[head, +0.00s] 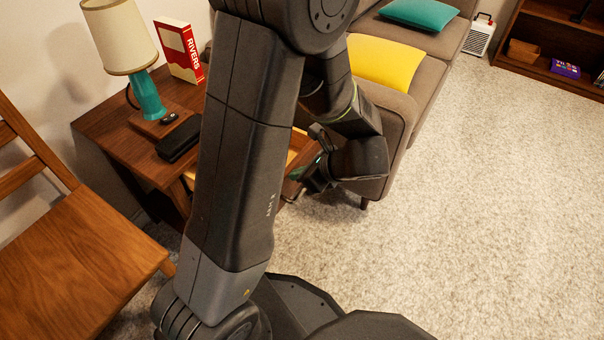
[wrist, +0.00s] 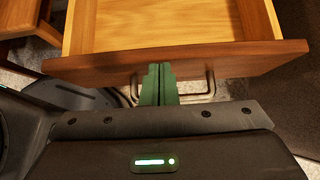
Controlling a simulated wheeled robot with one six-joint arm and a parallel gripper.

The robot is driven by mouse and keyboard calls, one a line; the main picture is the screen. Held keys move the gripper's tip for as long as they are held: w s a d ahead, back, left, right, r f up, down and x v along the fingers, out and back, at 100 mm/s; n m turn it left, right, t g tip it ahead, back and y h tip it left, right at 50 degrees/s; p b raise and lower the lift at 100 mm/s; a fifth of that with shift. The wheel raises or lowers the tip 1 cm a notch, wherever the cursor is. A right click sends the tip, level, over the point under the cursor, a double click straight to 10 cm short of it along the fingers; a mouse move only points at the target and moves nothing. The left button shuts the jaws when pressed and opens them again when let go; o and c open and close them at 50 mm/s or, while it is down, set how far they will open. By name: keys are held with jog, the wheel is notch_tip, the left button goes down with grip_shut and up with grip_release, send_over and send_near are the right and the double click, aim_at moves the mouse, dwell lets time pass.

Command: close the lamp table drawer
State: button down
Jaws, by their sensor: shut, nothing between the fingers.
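The lamp table (head: 120,140) is dark brown wood and stands behind my arm in the head view. Its drawer (head: 300,150) is pulled out, with a pale wood inside, and is partly hidden by my arm. In the wrist view the open drawer looks empty where it shows, with a dark front panel (wrist: 220,60) and a metal bar handle (wrist: 202,90). My gripper (wrist: 158,72) is shut and empty. Its green fingertips are at the drawer's front, beside the handle; I cannot tell whether they touch. In the head view my gripper (head: 305,178) is at the drawer front.
On the table are a lamp (head: 145,95), a red book (head: 180,52) and a black case (head: 178,138). A wooden chair (head: 75,245) stands at left. A grey-brown sofa (head: 398,115) is right of the table. Carpet (head: 480,200) at right is clear.

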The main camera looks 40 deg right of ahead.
jog(key=w+a+p, duration=0.1)
jog(key=w+a, duration=0.1)
jog(key=w, duration=0.4)
jog(key=w+a+p, duration=0.1)
jog(key=w+a, duration=0.1)
jog(key=w, duration=0.4)
jog(key=w+a+p, duration=0.1)
jog(key=w+a, duration=0.1)
jog(key=w, duration=0.4)
jog(key=shift+w+a, duration=0.1)
jog(key=shift+a, duration=0.2)
